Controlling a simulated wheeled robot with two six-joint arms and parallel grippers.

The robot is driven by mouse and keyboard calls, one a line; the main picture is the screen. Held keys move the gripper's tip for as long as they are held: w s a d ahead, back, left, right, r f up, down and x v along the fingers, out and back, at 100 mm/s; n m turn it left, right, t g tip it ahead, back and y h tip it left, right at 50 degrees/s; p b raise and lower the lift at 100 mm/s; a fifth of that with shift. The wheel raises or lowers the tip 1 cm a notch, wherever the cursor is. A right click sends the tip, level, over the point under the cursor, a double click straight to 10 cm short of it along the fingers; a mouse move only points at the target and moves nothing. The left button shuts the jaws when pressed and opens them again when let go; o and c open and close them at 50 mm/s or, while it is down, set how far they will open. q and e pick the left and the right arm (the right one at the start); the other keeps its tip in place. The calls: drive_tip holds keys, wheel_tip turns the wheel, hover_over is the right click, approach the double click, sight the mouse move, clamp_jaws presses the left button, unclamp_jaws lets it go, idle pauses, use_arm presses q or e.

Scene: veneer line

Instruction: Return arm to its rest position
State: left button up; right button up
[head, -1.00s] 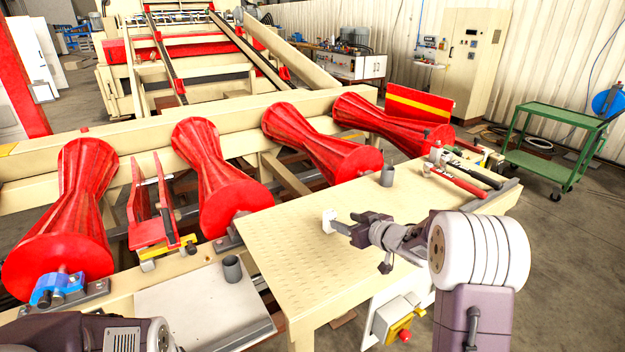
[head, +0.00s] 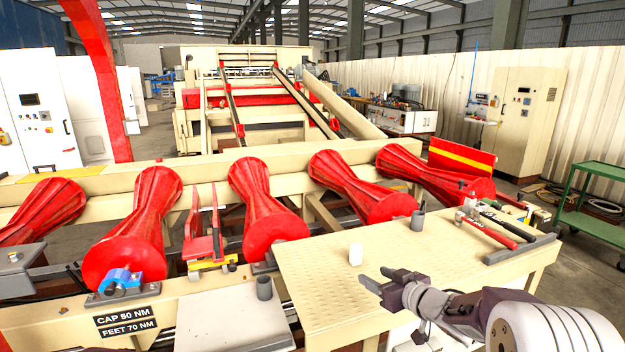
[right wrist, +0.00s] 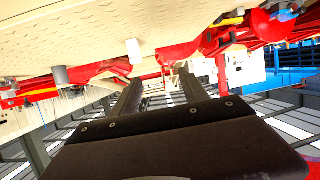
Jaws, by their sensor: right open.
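My right gripper (head: 376,281) is over the front of the cream table (head: 310,290), open with nothing between its fingers. A small white block (head: 356,254) stands upright on the table, just beyond the fingertips and apart from them. In the right wrist view, which is upside down, the two dark fingers of my right gripper (right wrist: 160,92) are spread, and the white block (right wrist: 133,50) is beside them, outside the gap. My left gripper is in neither view.
Red ribbed rollers (head: 268,208) line the machine behind the table. A grey cup (head: 418,220) and red-handled tool (head: 488,232) are at the table's right; another grey cup (head: 264,288) is on the lower plate (head: 232,325). A green cart (head: 595,225) stands far right.

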drive_tip(key=s+f+m+g+h, duration=0.1)
drive_tip(key=s+f+g, duration=0.3)
drive_tip(key=s, duration=0.6)
drive_tip(key=s+d+f+m+g+h, duration=0.1)
drive_tip(key=s+f+m+g+h, duration=0.1)
drive_tip(key=s+f, duration=0.5)
drive_tip(key=s+f+m+g+h, duration=0.2)
drive_tip(key=s+f+g, duration=0.3)
drive_tip(key=s, duration=0.8)
drive_tip(key=shift+s+d+f+g, duration=0.15)
drive_tip(key=shift+s+d+g, duration=0.1)
drive_tip(key=shift+g, duration=0.05)
